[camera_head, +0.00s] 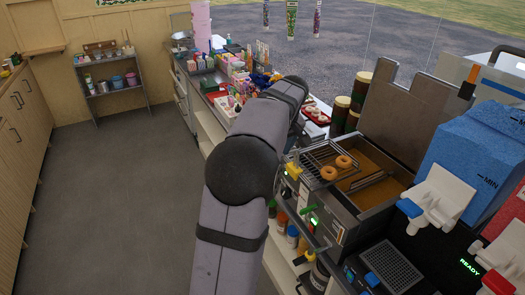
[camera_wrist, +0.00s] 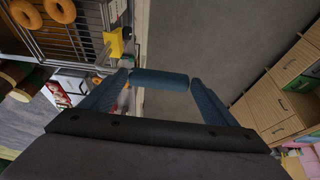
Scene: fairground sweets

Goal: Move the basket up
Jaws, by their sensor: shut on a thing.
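The wire basket (camera_head: 318,158) is over the left part of the fryer (camera_head: 345,212), with two doughnuts (camera_head: 336,166) in it. It appears about level with the fryer's rim. The basket (camera_wrist: 85,42) also shows at the upper left of the wrist view, beside a yellow block (camera_wrist: 115,42). This yellow block (camera_head: 292,168) is at the fryer's left edge in the head view. In the wrist view my gripper (camera_wrist: 160,80) is shut with a dark blue bar (camera_wrist: 160,76) between its fingertips. I cannot tell whether the bar joins the basket. My arm hides the gripper in the head view.
Brown oil (camera_head: 378,190) shows right of the basket. Dark jars (camera_head: 350,105) and a red tray (camera_head: 316,114) of doughnuts stand beyond the fryer. A blue drinks dispenser (camera_head: 470,150) stands to the right. The floor (camera_head: 120,200) at left is clear.

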